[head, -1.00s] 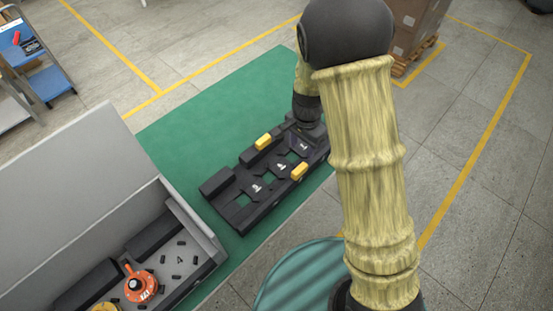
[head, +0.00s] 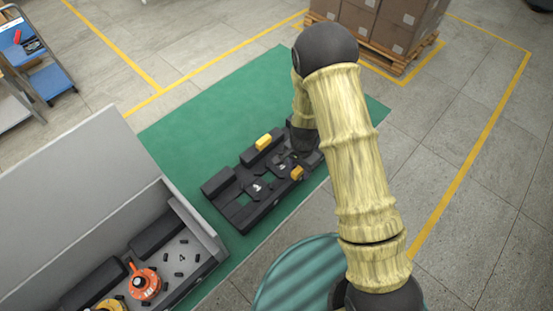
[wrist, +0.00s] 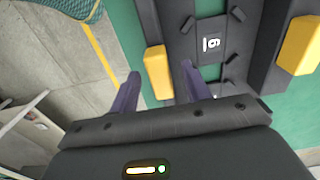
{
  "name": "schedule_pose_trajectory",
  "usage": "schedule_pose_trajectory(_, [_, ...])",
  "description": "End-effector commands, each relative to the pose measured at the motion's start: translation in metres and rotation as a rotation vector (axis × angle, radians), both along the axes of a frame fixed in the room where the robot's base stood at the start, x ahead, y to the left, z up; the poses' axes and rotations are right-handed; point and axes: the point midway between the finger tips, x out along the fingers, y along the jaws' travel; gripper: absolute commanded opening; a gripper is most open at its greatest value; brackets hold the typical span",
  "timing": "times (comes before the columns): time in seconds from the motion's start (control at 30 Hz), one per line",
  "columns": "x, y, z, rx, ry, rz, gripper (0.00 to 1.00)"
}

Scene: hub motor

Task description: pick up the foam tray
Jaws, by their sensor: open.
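The foam tray (head: 245,212) is a long black tray on the green mat, with cut-outs and a yellow block on each long side. The far yellow block (head: 264,141) and near yellow block (head: 297,173) both show in the head view. My gripper (wrist: 160,72) is open over the tray's right part. In the wrist view, the near yellow block (wrist: 158,75) appears between my two dark fingers. I cannot tell how far above it they are. The tray (wrist: 205,12) and its "6" label show beside it. My arm hides the tray's right end in the head view.
A grey open case (head: 215,242) with orange parts and small black pieces stands at the lower left. A blue trolley (head: 50,80) is at upper left. Boxes on a pallet (head: 385,50) stand at the back right. The green mat (head: 190,125) is clear behind the tray.

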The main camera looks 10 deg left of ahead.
Motion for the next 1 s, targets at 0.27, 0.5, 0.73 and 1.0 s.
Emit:
schedule_pose_trajectory(0.27, [0.0, 0.0, -0.002, 0.0, 0.0, 0.0, 0.47])
schedule_pose_trajectory(0.5, [0.0, 0.0, -0.01, -0.001, 0.002, 0.0, 0.47])
schedule_pose_trajectory(0.73, [0.0, 0.0, -0.034, -0.001, 0.003, -0.001, 0.47])
schedule_pose_trajectory(1.0, [0.001, 0.0, -0.054, 0.0, 0.0, 0.0, 0.47])
